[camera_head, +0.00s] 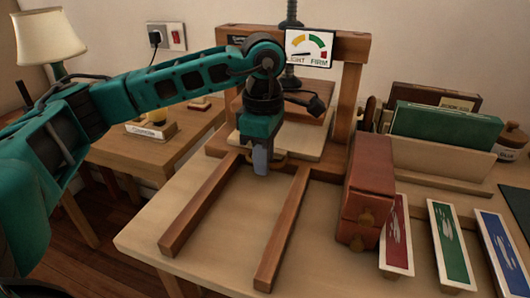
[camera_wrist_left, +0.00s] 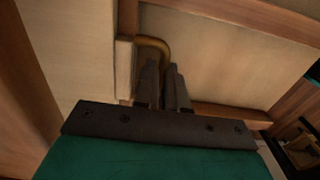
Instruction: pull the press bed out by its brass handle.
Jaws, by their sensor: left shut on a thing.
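The wooden book press (camera_head: 351,110) stands at the back of the table, with two wooden rails (camera_head: 284,232) running toward the front. Its pale bed (camera_head: 307,147) sits between the posts at the back end of the rails, largely behind my left arm. The brass handle (camera_head: 279,155) is at the bed's front edge; its curved end also shows in the left wrist view (camera_wrist_left: 153,43). My left gripper (camera_head: 261,168) points down at the handle and is shut on it. The fingers (camera_wrist_left: 168,83) hide part of the handle. My right gripper is in neither view.
A brown leather-like block (camera_head: 367,190) stands close to the right rail. Red, green and blue trays (camera_head: 449,245) lie right of it, before a rack of books (camera_head: 444,128). The tabletop between the rails (camera_head: 245,210) is clear. A gauge (camera_head: 309,48) hangs on the press.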

